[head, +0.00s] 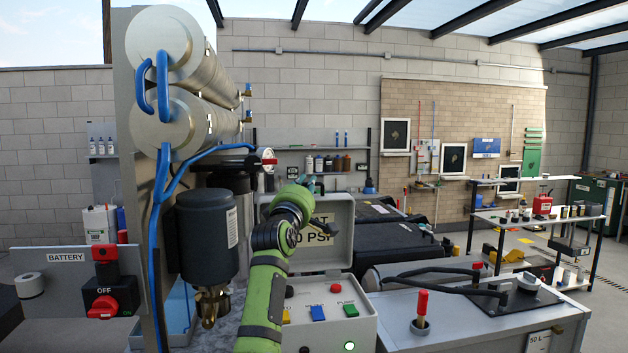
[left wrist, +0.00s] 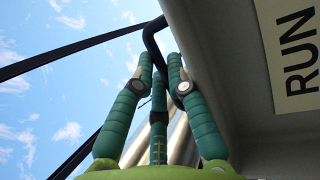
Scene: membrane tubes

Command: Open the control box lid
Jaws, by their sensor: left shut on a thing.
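The control box (head: 362,328) is a light grey box at the lower centre of the head view. Its lid (head: 345,212) stands raised at the back, with its lettered inner face toward me, partly hidden by my left arm. Coloured buttons show on the uncovered panel. My left gripper (head: 311,182) is at the lid's top edge. In the left wrist view, its teal fingers (left wrist: 160,65) are shut on the lid's black handle (left wrist: 152,38), beside the lid's inner face (left wrist: 225,75) with a RUN label. My right gripper is not in view.
A dark cylindrical housing (head: 207,240) and blue hoses stand close left of my arm. A BATTERY panel with a red switch (head: 108,292) is at far left. A grey bench (head: 470,325) with a red-topped lever (head: 421,310) stands right of the box.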

